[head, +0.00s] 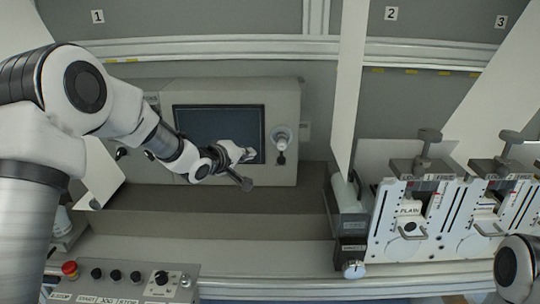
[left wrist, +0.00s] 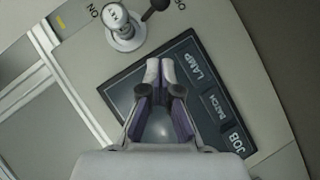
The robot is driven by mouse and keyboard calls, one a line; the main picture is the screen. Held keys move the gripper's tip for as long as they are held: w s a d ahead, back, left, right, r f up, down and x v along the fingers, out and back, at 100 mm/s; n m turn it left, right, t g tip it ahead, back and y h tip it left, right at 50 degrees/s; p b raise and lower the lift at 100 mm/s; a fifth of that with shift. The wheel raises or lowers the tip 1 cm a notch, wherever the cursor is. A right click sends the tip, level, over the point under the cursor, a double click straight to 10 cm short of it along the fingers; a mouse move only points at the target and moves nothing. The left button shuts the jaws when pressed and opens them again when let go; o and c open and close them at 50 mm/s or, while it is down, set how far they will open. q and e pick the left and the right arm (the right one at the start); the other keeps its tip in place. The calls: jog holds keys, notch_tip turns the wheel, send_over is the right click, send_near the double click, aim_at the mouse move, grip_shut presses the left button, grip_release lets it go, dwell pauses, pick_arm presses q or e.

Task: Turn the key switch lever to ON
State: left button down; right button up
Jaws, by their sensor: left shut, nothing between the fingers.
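The key switch (head: 281,136) is a round pale mount on the front of the grey control box, right of its dark screen. Its lever (head: 281,158) points downward, with a dark end. In the left wrist view the key switch (left wrist: 117,19) is at the top, with a light cylinder and a dark lever (left wrist: 151,11) pointing away from the "ON" mark, towards a partly cut-off label. My left gripper (head: 247,154) is shut and empty, in front of the screen's lower right, apart from the lever. Its fingertips (left wrist: 160,68) show over the screen. My right gripper is out of view.
The screen (left wrist: 212,98) shows labels such as "LAMP" and "JOB". A button panel with a red button (head: 69,268) stands at lower left. Pale upright panels (head: 348,80) and a unit with clamps (head: 420,215) stand to the right. A grey ledge (head: 210,225) lies below the box.

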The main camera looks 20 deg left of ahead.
pick_arm(q)
jog(key=w+d+f+p, duration=0.2)
jog(key=w+d+f, duration=0.2)
jog(key=w, duration=0.2)
jog(key=shift+w+d+p, duration=0.3)
jog(key=shift+w+p, duration=0.05)
jog(key=shift+a+f, duration=0.1)
